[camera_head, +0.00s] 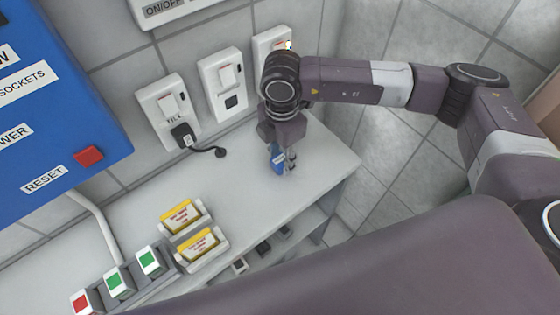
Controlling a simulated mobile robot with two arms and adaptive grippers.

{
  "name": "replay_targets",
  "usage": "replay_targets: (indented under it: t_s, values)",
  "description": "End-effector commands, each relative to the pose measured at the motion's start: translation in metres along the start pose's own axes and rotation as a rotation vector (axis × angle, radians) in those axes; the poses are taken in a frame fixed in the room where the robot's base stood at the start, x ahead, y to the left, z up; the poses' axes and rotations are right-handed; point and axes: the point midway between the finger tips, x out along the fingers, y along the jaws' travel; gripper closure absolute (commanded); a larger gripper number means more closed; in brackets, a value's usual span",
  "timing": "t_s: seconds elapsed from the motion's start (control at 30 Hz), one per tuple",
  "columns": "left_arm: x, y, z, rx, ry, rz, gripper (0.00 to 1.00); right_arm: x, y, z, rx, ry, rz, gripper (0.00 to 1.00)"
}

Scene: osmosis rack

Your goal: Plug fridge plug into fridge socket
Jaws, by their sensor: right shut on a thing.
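My right gripper (284,163) points down just above the white counter, below and in front of the wall sockets. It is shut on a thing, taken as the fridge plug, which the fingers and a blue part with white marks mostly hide. A white wall socket (208,83) with a switch and a dark square low on its face stands left of the gripper. Another white socket (265,42) is partly hidden behind my right wrist. I cannot read which one is the fridge socket. My left gripper is not in view.
A socket marked TILL (151,101) holds a black plug (184,136) with a short cable. A blue panel (50,110) is at the left. Two card holders (186,217) and several coloured buttons (116,283) line the counter (240,190). Small dark items (262,247) sit below its front edge.

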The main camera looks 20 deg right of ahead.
Motion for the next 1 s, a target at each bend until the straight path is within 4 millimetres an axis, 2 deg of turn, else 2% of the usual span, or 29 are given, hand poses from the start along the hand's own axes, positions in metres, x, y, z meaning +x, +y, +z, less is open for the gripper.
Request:
replay_targets:
  t_s: [0.27,0.47,0.57,1.0]
  values:
    - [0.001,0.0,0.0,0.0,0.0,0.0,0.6,-0.004,0.001,0.0,0.0,0.001,0.002,0.92]
    - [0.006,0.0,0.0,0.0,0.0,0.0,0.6,-0.026,0.001,0.0,0.0,0.0,0.004,0.92]
    - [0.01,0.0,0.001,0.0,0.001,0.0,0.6,-0.046,0.002,0.0,0.001,0.0,0.006,0.92]
    - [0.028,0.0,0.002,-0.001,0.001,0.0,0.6,-0.162,0.002,0.0,0.0,-0.001,0.006,0.92]
